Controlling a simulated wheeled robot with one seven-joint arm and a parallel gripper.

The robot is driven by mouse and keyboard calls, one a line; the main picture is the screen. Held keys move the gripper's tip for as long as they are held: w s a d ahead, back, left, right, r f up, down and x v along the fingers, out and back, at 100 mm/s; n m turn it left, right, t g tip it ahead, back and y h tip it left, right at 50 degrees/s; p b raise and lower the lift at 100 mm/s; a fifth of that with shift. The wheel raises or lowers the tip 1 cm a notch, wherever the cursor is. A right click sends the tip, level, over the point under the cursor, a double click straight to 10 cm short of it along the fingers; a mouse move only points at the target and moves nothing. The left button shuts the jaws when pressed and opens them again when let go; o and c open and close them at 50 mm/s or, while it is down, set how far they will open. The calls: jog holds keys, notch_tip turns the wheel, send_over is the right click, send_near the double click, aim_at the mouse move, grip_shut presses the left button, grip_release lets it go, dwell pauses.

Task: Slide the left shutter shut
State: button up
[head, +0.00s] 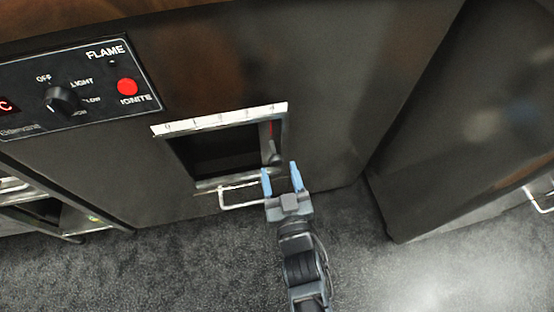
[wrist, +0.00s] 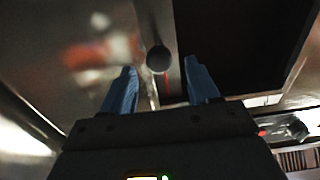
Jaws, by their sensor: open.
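The shutter opening (head: 215,152) is a dark rectangle in the tandoor front, with a pale marked strip along its top. A narrow grey shutter edge (head: 277,137) with a red mark shows at its right side. A dark round knob (head: 274,160) stands at this edge; it also shows in the wrist view (wrist: 158,59). My gripper (head: 281,171) is open at the opening's lower right corner. In the wrist view, the knob appears between and ahead of my two blue fingers (wrist: 161,68). I cannot tell whether either finger touches it. The dark opening (wrist: 235,45) lies to the right there.
A bar handle (head: 241,205) sits just below the opening, left of my gripper. A control panel (head: 75,88) with a dial and red button is at upper left. Another dark cabinet (head: 470,130) stands at right across a gap. The grey floor (head: 170,265) is clear.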

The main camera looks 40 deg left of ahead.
aim_at(277, 163)
jog(key=shift+b+x, duration=0.45)
jog(key=shift+x, duration=1.7)
grip_shut()
